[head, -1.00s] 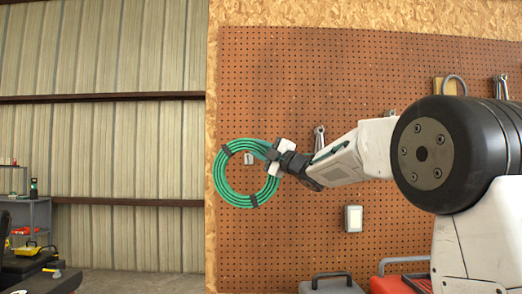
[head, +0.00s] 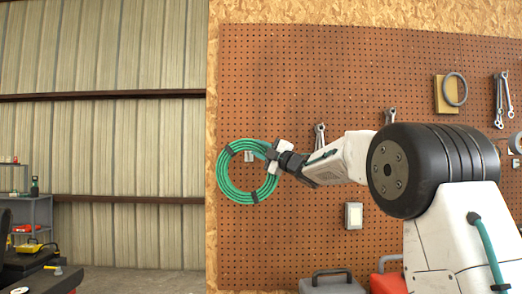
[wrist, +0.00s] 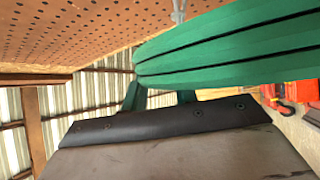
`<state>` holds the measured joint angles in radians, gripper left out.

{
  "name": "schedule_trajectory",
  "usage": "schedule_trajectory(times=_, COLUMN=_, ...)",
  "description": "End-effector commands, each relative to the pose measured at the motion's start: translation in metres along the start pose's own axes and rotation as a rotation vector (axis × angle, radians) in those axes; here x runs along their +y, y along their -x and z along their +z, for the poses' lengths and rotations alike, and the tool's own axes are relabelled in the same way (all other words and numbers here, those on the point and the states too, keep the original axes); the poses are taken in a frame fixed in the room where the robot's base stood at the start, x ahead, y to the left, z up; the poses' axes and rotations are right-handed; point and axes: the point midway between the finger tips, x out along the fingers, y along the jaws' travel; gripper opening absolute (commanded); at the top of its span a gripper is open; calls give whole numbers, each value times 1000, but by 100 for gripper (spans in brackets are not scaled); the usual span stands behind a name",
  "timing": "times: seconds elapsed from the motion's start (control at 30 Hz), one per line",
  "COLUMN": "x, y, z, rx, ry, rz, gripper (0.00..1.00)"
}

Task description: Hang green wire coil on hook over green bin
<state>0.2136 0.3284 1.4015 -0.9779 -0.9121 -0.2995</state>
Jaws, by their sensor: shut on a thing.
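The green wire coil (head: 223,176) is an upright ring with dark bands, held in front of the pegboard. My gripper (head: 273,156) is shut on its upper right side. A small pale metal hook (head: 249,156) shows through the upper part of the ring's opening. Whether the coil is around the hook or only in front of it, I cannot tell. In the wrist view the green strands (wrist: 230,40) run close across the top, with a metal piece, likely the hook (wrist: 178,12), just behind them. No green bin is in sight.
The brown pegboard (head: 290,90) fills the middle and right. Wrenches (head: 320,135) hang beside my forearm, and a grey ring hangs on a wooden block (head: 440,95). A switch box (head: 354,215) is below the arm. Grey (head: 330,285) and red (head: 385,283) toolboxes stand lower down.

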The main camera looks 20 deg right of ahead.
Motion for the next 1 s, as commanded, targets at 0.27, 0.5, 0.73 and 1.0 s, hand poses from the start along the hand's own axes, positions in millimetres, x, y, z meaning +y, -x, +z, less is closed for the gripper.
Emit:
schedule_trajectory(times=0.27, x=-1, y=-9, z=13, rx=1, ry=1, rz=3, gripper=0)
schedule_trajectory(times=0.5, x=-4, y=-16, z=23, rx=1, ry=1, rz=2, gripper=0)
schedule_trajectory(times=0.73, x=-8, y=-18, z=29, rx=1, ry=1, rz=3, gripper=0)
schedule_trajectory(times=1.0, x=-10, y=-19, z=31, rx=2, ry=1, rz=3, gripper=0)
